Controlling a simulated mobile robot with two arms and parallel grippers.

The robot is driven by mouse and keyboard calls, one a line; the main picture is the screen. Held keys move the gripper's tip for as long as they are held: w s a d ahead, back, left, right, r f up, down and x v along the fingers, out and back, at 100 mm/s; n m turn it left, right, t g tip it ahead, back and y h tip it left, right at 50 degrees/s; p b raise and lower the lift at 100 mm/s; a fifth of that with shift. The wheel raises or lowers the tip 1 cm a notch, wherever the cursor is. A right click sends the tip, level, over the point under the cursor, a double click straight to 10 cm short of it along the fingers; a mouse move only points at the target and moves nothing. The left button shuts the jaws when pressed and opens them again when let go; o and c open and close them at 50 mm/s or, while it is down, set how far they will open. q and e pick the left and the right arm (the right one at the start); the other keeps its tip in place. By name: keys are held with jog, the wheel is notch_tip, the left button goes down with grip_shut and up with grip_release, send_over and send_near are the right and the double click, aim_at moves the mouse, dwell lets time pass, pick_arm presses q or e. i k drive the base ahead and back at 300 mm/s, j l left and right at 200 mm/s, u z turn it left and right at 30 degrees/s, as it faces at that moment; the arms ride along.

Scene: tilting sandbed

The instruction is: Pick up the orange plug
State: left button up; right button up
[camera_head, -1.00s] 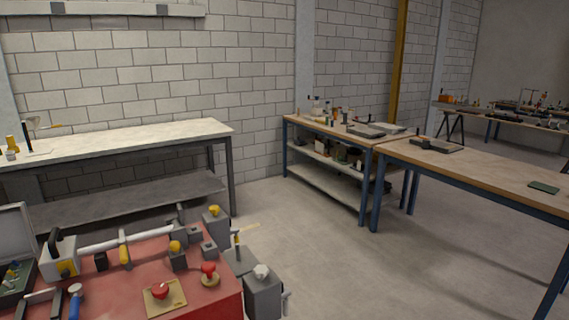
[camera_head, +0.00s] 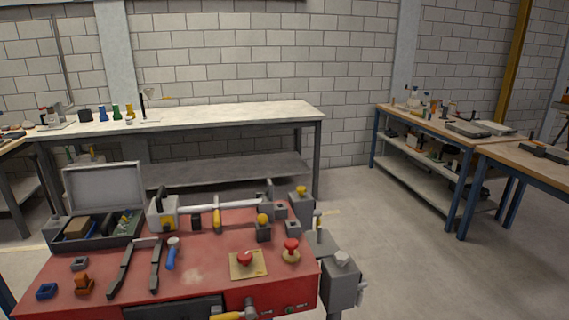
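A small orange plug (camera_head: 84,285) sits near the front left corner of the red-topped bench (camera_head: 205,277). It looks like a stubby block with a raised upper part. Nothing covers it. A small blue block (camera_head: 47,291) lies just left of it, and a small grey block (camera_head: 80,264) lies behind it. Neither of my grippers shows in the head view.
An open grey case (camera_head: 104,190) stands behind. Red mushroom knobs (camera_head: 245,258) and grey blocks fill the bench's right side. A white-topped bench (camera_head: 225,117) stands by the wall.

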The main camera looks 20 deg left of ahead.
aim_at(81, 280)
jog(key=u, duration=1.9)
